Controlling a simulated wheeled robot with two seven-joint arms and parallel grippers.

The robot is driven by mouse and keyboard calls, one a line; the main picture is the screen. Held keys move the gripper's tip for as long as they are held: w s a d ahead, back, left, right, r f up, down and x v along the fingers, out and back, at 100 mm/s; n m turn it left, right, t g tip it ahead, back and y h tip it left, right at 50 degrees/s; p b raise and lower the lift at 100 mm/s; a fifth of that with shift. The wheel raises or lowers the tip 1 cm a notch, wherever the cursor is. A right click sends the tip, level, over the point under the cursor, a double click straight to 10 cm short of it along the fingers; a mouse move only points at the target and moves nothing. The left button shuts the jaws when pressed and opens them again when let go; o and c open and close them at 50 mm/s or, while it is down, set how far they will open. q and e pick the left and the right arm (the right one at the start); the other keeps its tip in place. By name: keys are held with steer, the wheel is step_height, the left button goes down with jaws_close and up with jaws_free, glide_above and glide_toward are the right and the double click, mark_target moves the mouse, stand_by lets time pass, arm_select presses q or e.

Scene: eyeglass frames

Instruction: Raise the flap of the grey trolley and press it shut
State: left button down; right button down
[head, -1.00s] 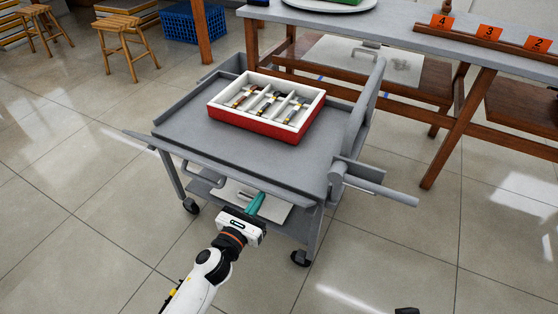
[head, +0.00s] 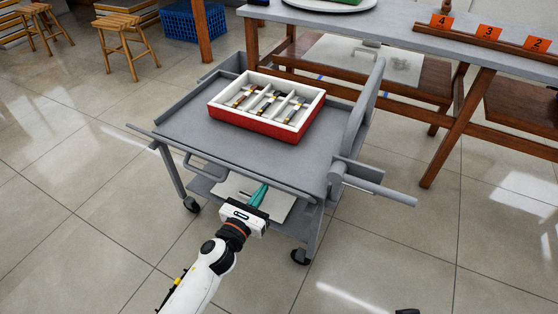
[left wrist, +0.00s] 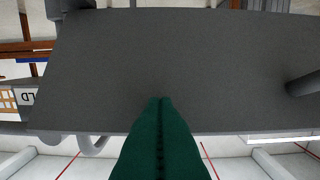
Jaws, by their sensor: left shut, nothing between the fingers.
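The grey trolley (head: 185,128) stands in the middle of the head view. Its flap (head: 225,162) shows as the grey panel along the near side, lying about level with the top, with a looped handle (head: 205,171) at its near edge. My left gripper (head: 262,190) is shut and empty, its green fingers at the near edge of the flap. In the left wrist view the shut fingers (left wrist: 158,102) overlap a broad grey panel (left wrist: 190,60); I cannot tell if they touch it. My right gripper is not clearly in view.
A red and white tray (head: 265,125) with several eyeglass frames sits on the trolley top. A grey bar (head: 385,192) juts out at its right. A long table (head: 400,45) stands close behind. The tiled floor at the left and front is open.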

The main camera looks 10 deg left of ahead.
mark_target(268, 181)
arm_select(q)
steer(key=shift+w+d+r+p, duration=0.1)
steer(key=shift+w+d+r, duration=0.1)
steer(key=shift+w, duration=0.25)
steer(key=shift+w+d+r+p, duration=0.1)
steer(key=shift+w+d+r, duration=0.05)
steer(key=shift+w, duration=0.3)
steer(key=shift+w+d+r+p, duration=0.1)
steer(key=shift+w+d+r, duration=0.1)
steer(key=shift+w, duration=0.35)
steer(key=shift+b+x, duration=0.45)
steer(key=shift+x, duration=1.35)
steer(key=shift+v, duration=4)
